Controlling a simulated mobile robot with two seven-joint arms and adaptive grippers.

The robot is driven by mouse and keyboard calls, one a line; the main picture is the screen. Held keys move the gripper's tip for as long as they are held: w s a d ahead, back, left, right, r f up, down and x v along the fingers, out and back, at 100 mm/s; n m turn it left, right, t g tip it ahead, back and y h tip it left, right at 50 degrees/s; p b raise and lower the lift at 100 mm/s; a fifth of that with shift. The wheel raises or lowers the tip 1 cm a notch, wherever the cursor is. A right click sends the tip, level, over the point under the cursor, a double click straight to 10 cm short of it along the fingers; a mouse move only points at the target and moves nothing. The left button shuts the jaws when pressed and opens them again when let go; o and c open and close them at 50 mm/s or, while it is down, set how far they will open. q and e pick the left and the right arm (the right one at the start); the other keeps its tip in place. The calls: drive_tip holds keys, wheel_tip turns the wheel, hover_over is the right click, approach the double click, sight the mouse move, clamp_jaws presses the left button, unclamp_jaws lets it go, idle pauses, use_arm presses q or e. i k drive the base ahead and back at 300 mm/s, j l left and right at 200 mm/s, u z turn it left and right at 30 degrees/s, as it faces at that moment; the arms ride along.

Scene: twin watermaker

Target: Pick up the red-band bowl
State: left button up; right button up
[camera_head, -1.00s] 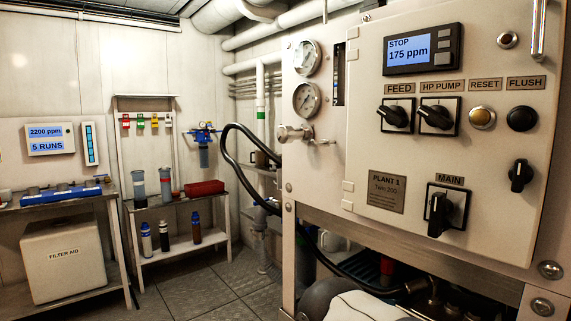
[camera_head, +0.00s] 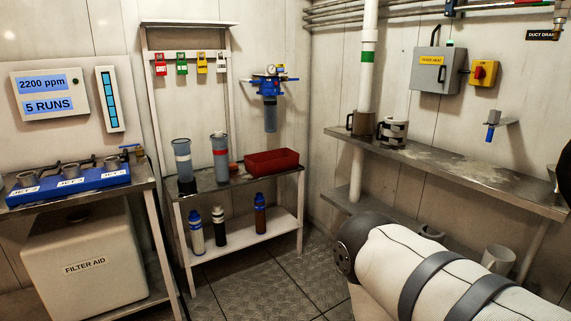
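The red-band bowl (camera_head: 220,159) is a grey see-through cylinder with a red band round its upper part. It stands upright on the top shelf (camera_head: 202,180) of the small metal stand, in the middle left of the head view. A similar bowl with a pale band (camera_head: 183,161) stands just to its left, a small gap apart. A red tray (camera_head: 271,162) sits to its right. A small red item shows behind the bowl, partly hidden. Neither of my grippers is in view.
A white wrapped cylinder with dark straps (camera_head: 388,262) fills the lower right. A long metal shelf (camera_head: 465,175) with mugs runs along the right wall. At left, a bench holds a blue rack (camera_head: 68,186). Checkered floor (camera_head: 270,285) is clear before the stand.

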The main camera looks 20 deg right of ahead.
sight(219, 145)
drive_tip(key=i+j+z, duration=0.15)
drive_tip(key=i+z, duration=0.25)
drive_tip(key=i, duration=0.25)
drive_tip(key=i+j+z, duration=0.4)
drive_tip(key=i, duration=0.25)
drive_tip(key=i+j+z, duration=0.4)
drive_tip(key=i+z, duration=0.15)
drive_tip(key=z, duration=2.85)
drive_tip(key=u, duration=3.65)
drive_tip(key=z, duration=2.75)
